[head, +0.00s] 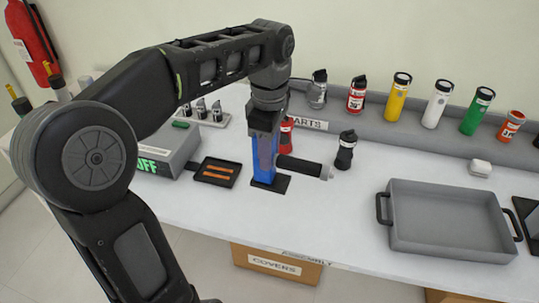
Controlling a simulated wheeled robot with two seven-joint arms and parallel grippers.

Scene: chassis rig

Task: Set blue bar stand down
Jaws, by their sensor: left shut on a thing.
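The blue bar stand (265,172) is an upright blue block on a flat black base (274,184), near the middle of the table. A black bar with a grey end (300,167) sticks out from it to the right. My left gripper (265,135) comes down from above and is shut on the upper part of the stand. Its fingers partly hide the stand. The base is at or very close to the white tabletop; I cannot tell whether it touches. My right gripper is not in view.
A small black tray with orange strips (216,172) and a grey box (165,150) lie left of the stand. A black canister (345,150) stands to the right, a red one (287,135) behind. A grey tray (450,220) sits at the right. The front table area is clear.

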